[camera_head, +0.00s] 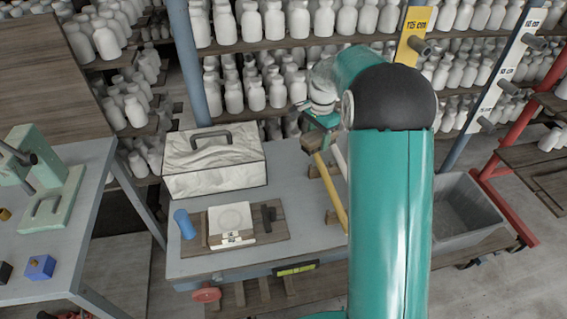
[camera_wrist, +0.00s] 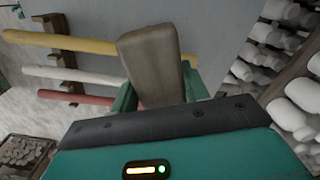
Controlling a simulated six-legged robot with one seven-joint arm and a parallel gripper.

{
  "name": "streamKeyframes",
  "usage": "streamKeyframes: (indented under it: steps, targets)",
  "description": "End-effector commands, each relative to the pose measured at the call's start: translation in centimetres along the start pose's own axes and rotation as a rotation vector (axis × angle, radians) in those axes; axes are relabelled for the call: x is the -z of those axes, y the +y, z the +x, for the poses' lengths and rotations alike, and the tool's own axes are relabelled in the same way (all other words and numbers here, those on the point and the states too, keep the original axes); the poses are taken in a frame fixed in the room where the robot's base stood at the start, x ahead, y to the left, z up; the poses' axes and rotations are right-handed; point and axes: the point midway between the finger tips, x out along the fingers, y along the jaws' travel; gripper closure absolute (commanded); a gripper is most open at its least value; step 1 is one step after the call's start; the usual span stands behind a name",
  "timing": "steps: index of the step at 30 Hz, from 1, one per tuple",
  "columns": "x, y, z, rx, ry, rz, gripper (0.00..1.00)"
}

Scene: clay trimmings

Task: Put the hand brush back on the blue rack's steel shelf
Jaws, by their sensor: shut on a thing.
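My gripper (camera_head: 318,128) is above the back right of the grey bench top (camera_head: 290,180) in the head view. In the wrist view my gripper (camera_wrist: 157,95) is shut on a brown wooden block-like piece, the hand brush (camera_wrist: 150,62); no bristles show. In the head view the brush is small and mostly hidden by my gripper and arm. Blue uprights (camera_head: 199,65) stand behind the bench, with shelves of white bottles between them. I cannot tell which surface is the blue rack's steel shelf.
A yellow rod (camera_head: 332,193) rests on wooden supports beneath my gripper; white (camera_wrist: 75,76) and red (camera_wrist: 70,97) rods lie parallel. A white toolbox (camera_head: 213,165), a blue cup (camera_head: 184,224) and a board (camera_head: 275,222) occupy the bench's left. A grey tub (camera_head: 480,238) stands right.

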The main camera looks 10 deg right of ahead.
Motion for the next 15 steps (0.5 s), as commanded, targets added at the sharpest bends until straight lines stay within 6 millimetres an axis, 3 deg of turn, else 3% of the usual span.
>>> streamKeyframes:
  steps: [7,15]
  targets:
    - [-4.7,-3.5,2.6,0.000,-0.002,-0.004,0.73]
    - [-7.3,-5.8,6.9,0.000,-0.001,-0.002,0.73]
